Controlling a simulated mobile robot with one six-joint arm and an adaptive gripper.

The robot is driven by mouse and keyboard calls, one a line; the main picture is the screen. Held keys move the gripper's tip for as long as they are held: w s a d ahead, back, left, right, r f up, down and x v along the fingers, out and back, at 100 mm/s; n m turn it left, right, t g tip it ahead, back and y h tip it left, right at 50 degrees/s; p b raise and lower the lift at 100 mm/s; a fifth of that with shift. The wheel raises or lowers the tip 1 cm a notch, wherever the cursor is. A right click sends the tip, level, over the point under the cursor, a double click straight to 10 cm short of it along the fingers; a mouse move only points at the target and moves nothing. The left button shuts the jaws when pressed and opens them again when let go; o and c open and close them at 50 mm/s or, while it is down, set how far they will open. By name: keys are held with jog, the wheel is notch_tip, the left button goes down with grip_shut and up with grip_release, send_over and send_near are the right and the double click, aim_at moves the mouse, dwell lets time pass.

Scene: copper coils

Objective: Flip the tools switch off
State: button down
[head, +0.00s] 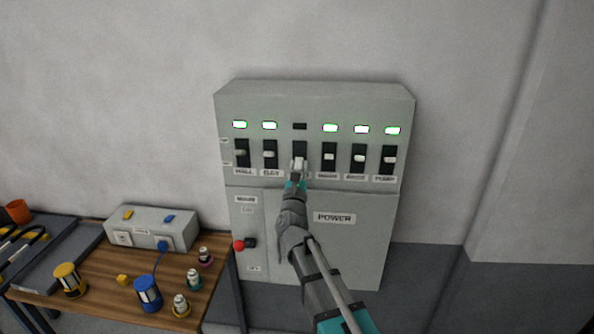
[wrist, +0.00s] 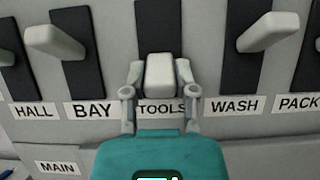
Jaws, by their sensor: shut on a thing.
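The tools switch (wrist: 160,72) has a pale lever on a dark slot above the label TOOLS in the wrist view. My gripper (wrist: 160,85) is shut on this lever, with a finger on each side of it. In the head view my gripper (head: 297,172) reaches up to the third switch from the left on the grey power cabinet (head: 310,92) and covers its label. The indicator (head: 300,126) above this switch is dark. The lever sits low in its slot, and the slot's dark upper part shows above it.
The bay switch (wrist: 55,42) and wash switch (wrist: 268,32) stand close on either side. The other indicators glow green. A red knob (head: 239,245) juts out at the cabinet's lower left.

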jog(key=shift+c, duration=2)
grip_release()
